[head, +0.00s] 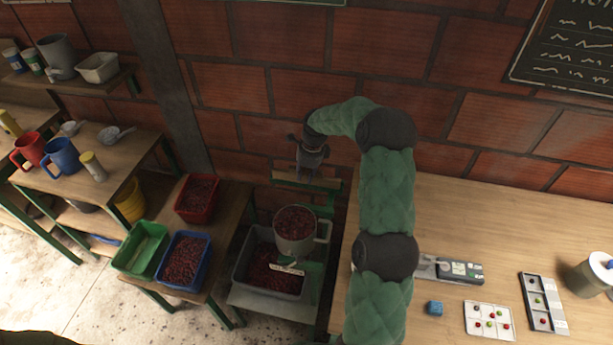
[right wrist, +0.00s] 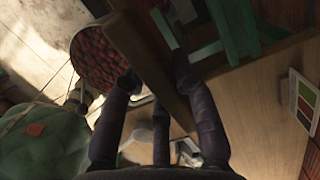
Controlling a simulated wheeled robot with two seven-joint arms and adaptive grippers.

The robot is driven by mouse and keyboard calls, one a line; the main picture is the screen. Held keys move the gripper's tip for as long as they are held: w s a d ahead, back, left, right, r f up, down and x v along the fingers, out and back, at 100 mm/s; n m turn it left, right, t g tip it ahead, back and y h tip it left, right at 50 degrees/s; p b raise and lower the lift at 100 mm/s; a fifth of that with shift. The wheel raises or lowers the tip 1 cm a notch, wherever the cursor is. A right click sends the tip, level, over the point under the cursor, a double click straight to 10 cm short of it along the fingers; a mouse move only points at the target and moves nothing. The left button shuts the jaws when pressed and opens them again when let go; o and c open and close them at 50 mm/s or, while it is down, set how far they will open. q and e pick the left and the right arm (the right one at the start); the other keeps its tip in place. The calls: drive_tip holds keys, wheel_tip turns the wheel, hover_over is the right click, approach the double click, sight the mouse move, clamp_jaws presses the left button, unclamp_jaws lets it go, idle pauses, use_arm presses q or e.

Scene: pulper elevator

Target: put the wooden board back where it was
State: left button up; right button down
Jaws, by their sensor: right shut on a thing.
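My right gripper (head: 310,168) reaches to the back wall above the pulper. In the right wrist view its fingers (right wrist: 156,82) are closed on the wooden board (right wrist: 145,55), a dark brown plank that runs between them. In the head view the board (head: 286,180) is a narrow brown strip just below the gripper, partly hidden by it. Beside the board in the wrist view is a round container of red cherries (right wrist: 88,58). The same hopper (head: 296,243) stands in front of the board in the head view. My left gripper is not in view.
A grey crate of cherries (head: 243,287) stands under the hopper. Red, green (head: 142,247) and blue bins are on the low bench to the left.

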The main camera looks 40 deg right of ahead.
drive_tip(key=w+d+f, duration=0.4)
drive_tip(key=w+f, duration=0.1)
drive_tip(key=w+d+f+b, duration=0.1)
drive_tip(key=w+d+f, duration=0.1)
drive_tip(key=shift+w+d+f, duration=0.25)
drive_tip(key=shift+w+f, duration=0.1)
drive_tip(key=shift+f, duration=0.05)
drive_tip(key=shift+w+d+f, duration=0.15)
drive_tip(key=shift+w+f, duration=0.05)
drive_tip(key=shift+f, duration=0.35)
drive_tip(key=shift+f+b, duration=0.35)
drive_tip(key=shift+f, duration=0.95)
drive_tip(key=shift+f, duration=0.15)
drive_tip(key=c, duration=1)
unclamp_jaws()
